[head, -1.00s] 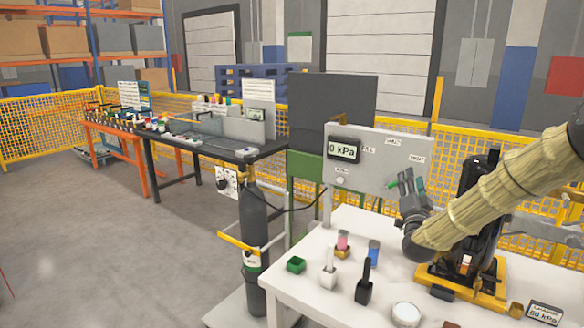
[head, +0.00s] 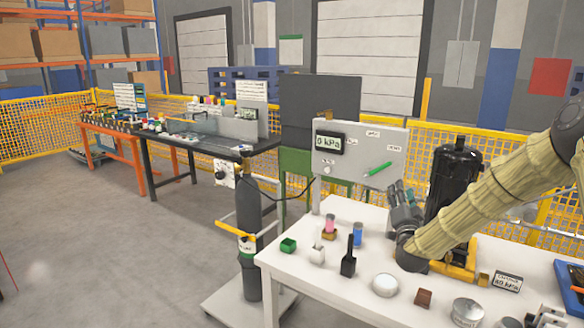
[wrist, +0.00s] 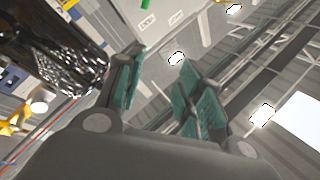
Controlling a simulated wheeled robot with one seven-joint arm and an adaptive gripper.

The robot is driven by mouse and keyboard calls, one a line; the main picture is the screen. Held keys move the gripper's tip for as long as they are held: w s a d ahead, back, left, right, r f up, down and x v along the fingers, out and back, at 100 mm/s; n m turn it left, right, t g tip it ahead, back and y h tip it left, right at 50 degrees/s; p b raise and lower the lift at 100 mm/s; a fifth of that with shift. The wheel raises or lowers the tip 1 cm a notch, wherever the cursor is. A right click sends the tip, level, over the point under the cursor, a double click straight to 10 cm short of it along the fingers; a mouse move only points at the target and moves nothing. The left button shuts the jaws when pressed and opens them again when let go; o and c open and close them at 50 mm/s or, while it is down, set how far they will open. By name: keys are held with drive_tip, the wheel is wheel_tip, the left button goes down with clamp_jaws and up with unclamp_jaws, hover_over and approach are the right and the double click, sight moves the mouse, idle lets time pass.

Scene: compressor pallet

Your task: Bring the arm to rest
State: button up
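My arm, in a tan sleeve, reaches in from the right edge of the head view. The compressor also shows at the left of the wrist view (wrist: 55,55). A grey panel (head: 345,182) with a 0 kPa display (head: 328,143) and a green handle (head: 377,168) stands behind, to the left of my gripper.
A gas cylinder (head: 248,225) stands left of the table. Open floor lies further left.

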drive_tip(key=s+a+f+n+g+y, duration=0.1)
drive_tip(key=s+a+f+n+g, duration=0.2)
drive_tip(key=f, duration=0.7)
drive_tip(key=s+a+f+g+y, duration=0.2)
drive_tip(key=s+a+f, duration=0.25)
drive_tip(key=f, duration=0.55)
drive_tip(key=s+a+f+n+g+y, duration=0.1)
drive_tip(key=s+a+f+n+g, duration=0.15)
drive_tip(key=s+f, duration=0.6)
drive_tip(key=s+a+f+n+g, duration=0.1)
drive_tip(key=s+f+g, duration=0.2)
drive_tip(key=s+f, duration=0.55)
drive_tip(key=s+a+f+n+g, duration=0.1)
drive_tip(key=s+f+g, duration=0.2)
drive_tip(key=s+f, duration=0.5)
drive_tip(key=s+f+n+g, duration=0.1)
drive_tip(key=s+f+g, duration=0.25)
drive_tip(key=s, duration=0.75)
drive_tip(key=s+f+g, duration=0.1)
drive_tip(key=s+g, duration=0.1)
drive_tip(key=s, duration=0.8)
drive_tip(key=s+f+n+g+b, duration=0.1)
drive_tip(key=s+f+g, duration=0.1)
drive_tip(key=s, duration=0.7)
drive_tip(key=shift+s+d+g+h, duration=0.25)
drive_tip(key=shift+s+g+h, duration=0.05)
drive_tip(key=shift+s+g, duration=0.1)
drive_tip(key=shift+f, duration=0.1)
